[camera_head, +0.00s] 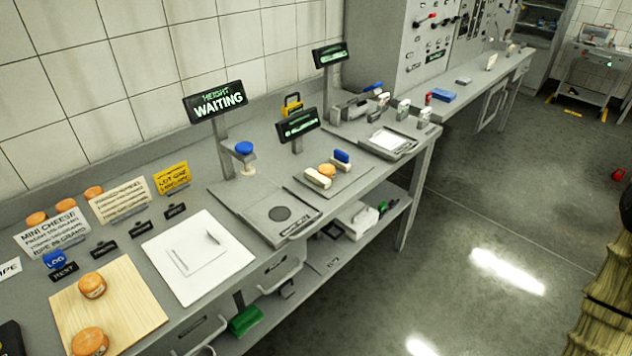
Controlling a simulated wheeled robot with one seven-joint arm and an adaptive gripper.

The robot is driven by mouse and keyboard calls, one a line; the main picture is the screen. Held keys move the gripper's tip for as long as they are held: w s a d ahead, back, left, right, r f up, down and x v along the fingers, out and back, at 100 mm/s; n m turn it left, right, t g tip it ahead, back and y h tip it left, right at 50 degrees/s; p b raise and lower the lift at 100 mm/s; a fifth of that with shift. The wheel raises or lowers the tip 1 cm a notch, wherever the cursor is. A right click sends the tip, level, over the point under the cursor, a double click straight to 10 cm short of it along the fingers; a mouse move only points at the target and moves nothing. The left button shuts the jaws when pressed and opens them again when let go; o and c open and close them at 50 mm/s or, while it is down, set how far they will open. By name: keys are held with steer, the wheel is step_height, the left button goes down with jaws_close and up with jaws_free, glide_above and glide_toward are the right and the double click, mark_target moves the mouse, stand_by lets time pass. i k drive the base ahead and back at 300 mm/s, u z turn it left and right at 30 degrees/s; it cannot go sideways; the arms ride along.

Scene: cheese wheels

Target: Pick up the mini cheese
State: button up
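Small orange cheese wheels show in several places along the grey bench. One cheese (92,286) sits on the wooden board (135,300) at the lower left, and a second cheese (89,342) lies nearer on the same board. Several more (93,192) are partly hidden behind the "MINI CHEESE" sign (55,230). Another orange piece (327,171) rests on a grey tray (347,186) beside pale and blue blocks. I cannot tell which one is meant by the task. My gripper is not in view.
A white sheet (205,280) lies right of the board. Beyond it are a grey plate device (245,212) under a "HEIGHT WAITING" display (215,101) and more display posts. Small label stands line the bench's back. Open floor (450,230) lies to the right.

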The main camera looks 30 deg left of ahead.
mark_target(329, 171)
steer(key=u, duration=1.2)
